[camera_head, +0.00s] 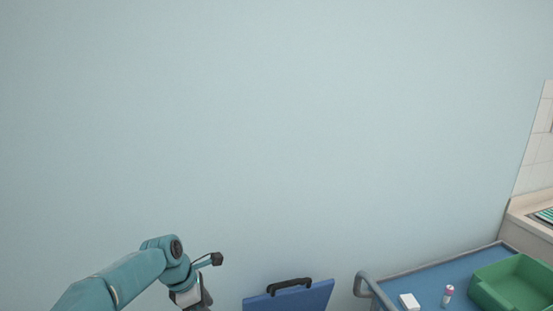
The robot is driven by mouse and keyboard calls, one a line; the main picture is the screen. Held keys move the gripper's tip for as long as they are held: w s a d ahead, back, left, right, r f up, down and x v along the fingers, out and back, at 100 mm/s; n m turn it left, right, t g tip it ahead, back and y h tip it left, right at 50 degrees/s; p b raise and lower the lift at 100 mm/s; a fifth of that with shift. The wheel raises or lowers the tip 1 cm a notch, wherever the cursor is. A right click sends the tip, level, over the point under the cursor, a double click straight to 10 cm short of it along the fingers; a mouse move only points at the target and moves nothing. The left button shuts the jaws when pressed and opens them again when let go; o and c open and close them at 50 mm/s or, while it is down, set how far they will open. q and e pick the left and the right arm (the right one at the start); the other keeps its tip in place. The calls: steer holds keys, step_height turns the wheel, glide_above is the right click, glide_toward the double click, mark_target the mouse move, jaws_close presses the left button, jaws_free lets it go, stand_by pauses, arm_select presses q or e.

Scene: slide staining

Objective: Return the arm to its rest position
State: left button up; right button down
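One of my arms, teal, comes in from the lower left, so it is my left arm. Its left gripper (205,299) is at the bottom edge of the view, dark and mostly cut off. Its fingertips do not show clearly, so I cannot tell whether it is open or holds anything. My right arm and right gripper do not show.
A blue case or board with a black handle (290,285) is right of the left gripper, apart from it. A cart with a blue top (428,281) stands lower right, bearing a white box (409,302), a small bottle (448,295) and a green tray (483,294). A counter (523,209) is far right.

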arm_select(q)
steer(key=s+d+f+m+g, duration=0.3)
steer(key=s+f+m+g, duration=0.1)
steer(key=s+f, duration=1.6)
steer(key=s+d+f+m+t, duration=0.1)
steer(key=s+f+m, duration=0.1)
steer(key=s+m, duration=0.4)
steer(key=s+d+f+m+t, duration=0.1)
steer(key=s+d+f+m, duration=0.1)
steer(key=s+m, duration=0.5)
steer(key=shift+s+f+m+t, duration=0.3)
steer(key=shift+f+m+t, duration=0.1)
steer(key=shift+m, duration=0.7)
steer(key=shift+w, duration=0.1)
